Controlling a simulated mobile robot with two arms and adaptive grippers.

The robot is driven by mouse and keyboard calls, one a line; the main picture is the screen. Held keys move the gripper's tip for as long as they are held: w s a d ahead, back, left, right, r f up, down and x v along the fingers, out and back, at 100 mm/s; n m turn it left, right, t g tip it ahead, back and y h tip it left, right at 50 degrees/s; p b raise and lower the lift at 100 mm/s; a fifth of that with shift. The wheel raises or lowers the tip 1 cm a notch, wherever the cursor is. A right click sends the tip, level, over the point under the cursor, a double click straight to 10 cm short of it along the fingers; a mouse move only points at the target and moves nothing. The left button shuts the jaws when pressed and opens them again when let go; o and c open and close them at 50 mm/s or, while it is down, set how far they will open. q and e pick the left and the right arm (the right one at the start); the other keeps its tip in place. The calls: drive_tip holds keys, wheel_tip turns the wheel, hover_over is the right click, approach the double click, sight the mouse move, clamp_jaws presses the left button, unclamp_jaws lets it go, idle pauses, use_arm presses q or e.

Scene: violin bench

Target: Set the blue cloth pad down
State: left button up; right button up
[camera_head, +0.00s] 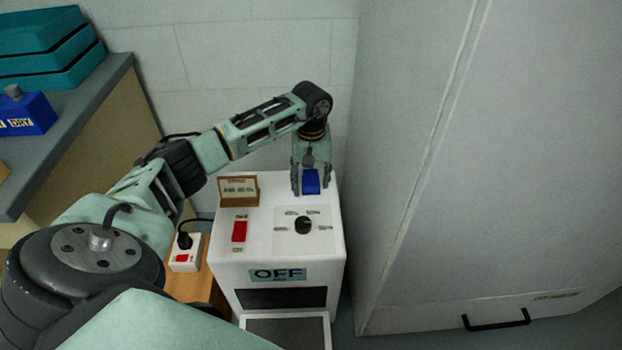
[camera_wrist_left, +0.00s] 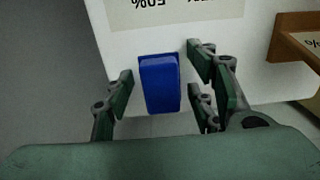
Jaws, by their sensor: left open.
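The blue cloth pad (camera_head: 311,181) is a small blue block at the back edge of the white machine's top (camera_head: 270,205). In the left wrist view the pad (camera_wrist_left: 160,83) sits between the spread fingers, with a gap on both sides. My left gripper (camera_head: 311,184) points down over the pad and is open around it. The wrist view shows its fingers (camera_wrist_left: 163,92) apart. The pad seems to rest on the machine top, but its underside is hidden. My right gripper is not in view.
The machine top carries a small wooden-framed sign (camera_head: 238,190), a red switch (camera_head: 239,231) and a black knob (camera_head: 303,225). An OFF label (camera_head: 279,274) is on its front. A bench with a blue DRY box (camera_head: 28,116) and teal trays (camera_head: 45,45) stands left; a tall grey cabinet (camera_head: 470,170) stands right.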

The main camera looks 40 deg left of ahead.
sight(311, 180)
use_arm(q)
drive_tip(key=shift+r, duration=0.2)
wheel_tip(311, 180, up, 8)
drive_tip(key=shift+r+p, duration=0.2)
drive_tip(key=shift+p, duration=0.75)
drive_tip(key=shift+r, duration=1.7)
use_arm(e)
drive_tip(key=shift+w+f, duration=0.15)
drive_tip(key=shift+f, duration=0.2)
